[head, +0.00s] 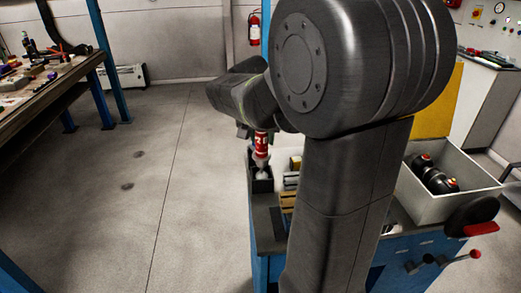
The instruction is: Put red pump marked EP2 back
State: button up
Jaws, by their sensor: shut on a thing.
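The red pump (261,146) hangs upright below my gripper (258,131), with white marking on its side too small to read surely. My gripper points down and is shut on its upper part. The pump's pale lower end is over or inside a small black open-topped holder (262,186) at the near left corner of the blue cabinet; I cannot tell whether it touches the bottom. My own arm hides much of the cabinet top to the right.
Yellow-topped items (287,199) stand close right of the holder. A grey bin (440,205) with black and red parts is at the right. A cluttered workbench (50,80) is at the left. The floor (150,180) between is clear.

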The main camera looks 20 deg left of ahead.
aim_at(262, 147)
notch_tip(262, 147, down, 4)
jog(key=shift+r, duration=0.15)
jog(key=shift+f+b, duration=0.65)
jog(key=o, duration=1.1)
jog(key=shift+r, duration=0.1)
jog(key=shift+r+p, duration=0.6)
jog(key=shift+p, duration=0.1)
jog(key=v, duration=1.2)
